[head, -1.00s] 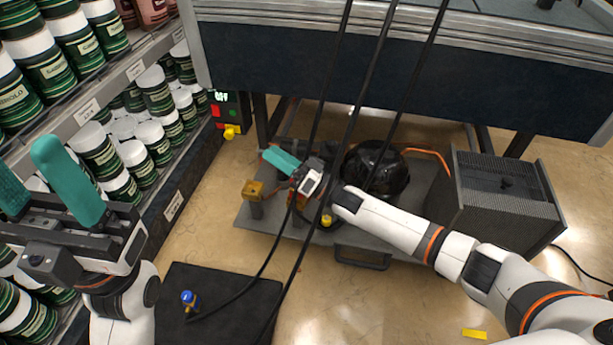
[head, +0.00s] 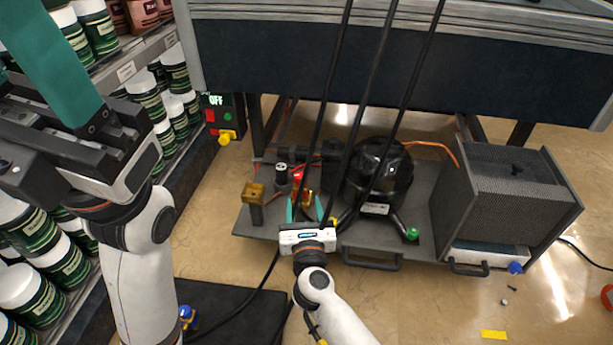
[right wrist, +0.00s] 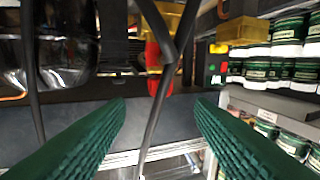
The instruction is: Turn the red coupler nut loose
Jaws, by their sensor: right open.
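The red coupler nut (head: 298,180) sits on brass-coloured fittings on the pump's grey base plate (head: 410,205). In the right wrist view the red nut (right wrist: 155,72) shows beyond and between my fingers, with a black hose crossing in front of it. My right gripper (head: 304,210) is open and empty, just on the near side of the nut. Its green fingers (right wrist: 160,118) stand wide apart, not touching the nut. My left gripper (head: 28,65) is raised at the upper left, near the shelf. Its fingers look apart, and their tips are cut off by the frame.
The black pump dome (head: 378,170) and a grey finned box (head: 505,195) stand right of the fittings. Black hoses (head: 330,110) hang across the scene. A switch box reading OFF (head: 216,112) is by the jar shelf. A blue-capped fitting (head: 186,314) lies on the black mat (head: 225,312).

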